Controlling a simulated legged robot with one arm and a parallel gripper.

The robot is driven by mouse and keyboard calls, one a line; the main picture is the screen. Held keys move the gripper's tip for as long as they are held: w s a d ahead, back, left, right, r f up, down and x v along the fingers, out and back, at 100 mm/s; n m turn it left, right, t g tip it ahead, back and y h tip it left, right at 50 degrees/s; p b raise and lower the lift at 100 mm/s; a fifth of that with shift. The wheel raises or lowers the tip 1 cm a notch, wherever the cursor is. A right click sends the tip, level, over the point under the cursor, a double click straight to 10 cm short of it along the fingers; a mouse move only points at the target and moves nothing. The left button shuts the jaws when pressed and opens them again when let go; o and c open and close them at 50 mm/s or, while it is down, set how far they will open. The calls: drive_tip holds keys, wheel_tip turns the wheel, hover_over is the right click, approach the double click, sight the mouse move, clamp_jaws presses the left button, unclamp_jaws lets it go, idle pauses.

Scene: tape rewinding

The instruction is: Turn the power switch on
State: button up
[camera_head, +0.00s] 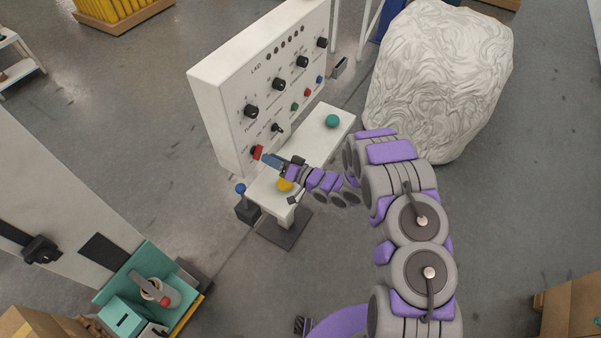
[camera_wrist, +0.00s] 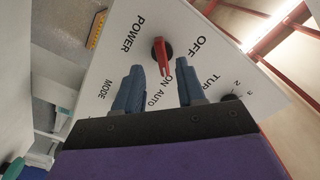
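The power switch (camera_wrist: 162,55) is a red lever knob on a black base, on the white control panel (camera_wrist: 120,60). It shows in the wrist view between the labels POWER, OFF and ON. In the head view the red switch (camera_head: 257,152) is at the panel's lower left. My gripper (camera_wrist: 158,85) has two blue fingers, spread apart with nothing between them. The fingertips are just short of the switch, one on each side of it in the picture. In the head view my gripper (camera_head: 266,158) is right at the switch; whether it touches is unclear.
The panel also carries black knobs (camera_head: 251,111) and coloured buttons (camera_head: 294,106). Below it is a white shelf (camera_head: 310,140) with a green button (camera_head: 332,121) and a yellow button (camera_head: 285,184). A blue-topped lever (camera_head: 240,188) stands at left. A large wrapped white bulk (camera_head: 440,80) stands to the right.

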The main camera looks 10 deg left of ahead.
drive_tip(key=b+v, duration=0.1)
drive_tip(key=v, duration=1.2)
drive_tip(key=shift+w, duration=0.2)
